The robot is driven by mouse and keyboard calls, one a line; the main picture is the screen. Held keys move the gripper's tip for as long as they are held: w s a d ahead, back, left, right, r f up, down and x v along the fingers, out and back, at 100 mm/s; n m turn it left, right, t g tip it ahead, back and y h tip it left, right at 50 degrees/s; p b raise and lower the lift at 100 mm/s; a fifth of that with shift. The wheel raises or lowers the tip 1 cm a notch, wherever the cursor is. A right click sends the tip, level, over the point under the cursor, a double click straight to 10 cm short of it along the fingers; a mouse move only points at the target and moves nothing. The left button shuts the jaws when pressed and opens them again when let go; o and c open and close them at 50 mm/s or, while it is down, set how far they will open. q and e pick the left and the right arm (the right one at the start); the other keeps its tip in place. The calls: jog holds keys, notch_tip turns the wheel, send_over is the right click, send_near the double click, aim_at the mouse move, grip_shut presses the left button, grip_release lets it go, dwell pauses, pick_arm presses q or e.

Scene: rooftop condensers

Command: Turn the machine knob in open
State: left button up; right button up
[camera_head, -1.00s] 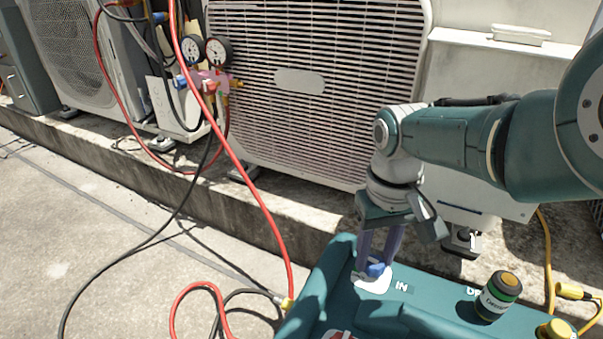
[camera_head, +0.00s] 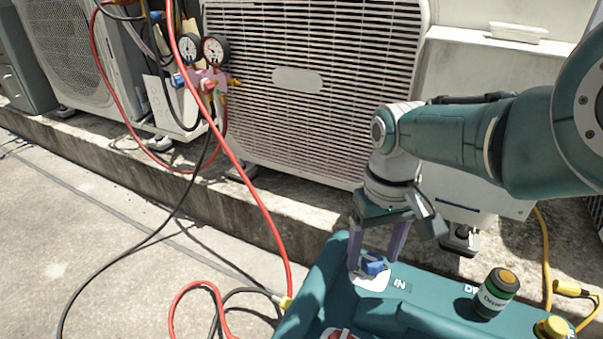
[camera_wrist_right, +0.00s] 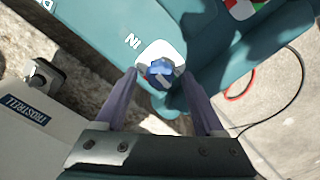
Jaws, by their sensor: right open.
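The machine (camera_head: 430,312) is a teal case at the bottom right of the head view. Its blue knob (camera_head: 372,264) sits on a white plate beside the "IN" label, and it also shows in the right wrist view (camera_wrist_right: 160,72). My right gripper (camera_head: 376,262) points down over the knob. Its two purple fingers are open, one on each side of the knob, with gaps visible between them and it in the wrist view (camera_wrist_right: 164,95). My left gripper is not in view.
A red hose (camera_head: 250,185) runs down to the machine's left side. A condenser unit (camera_head: 310,90) stands behind.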

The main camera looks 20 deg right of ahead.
aim_at(373, 259)
notch_tip(373, 259, up, 10)
jog(key=p, duration=0.9)
jog(key=shift+p, duration=0.35)
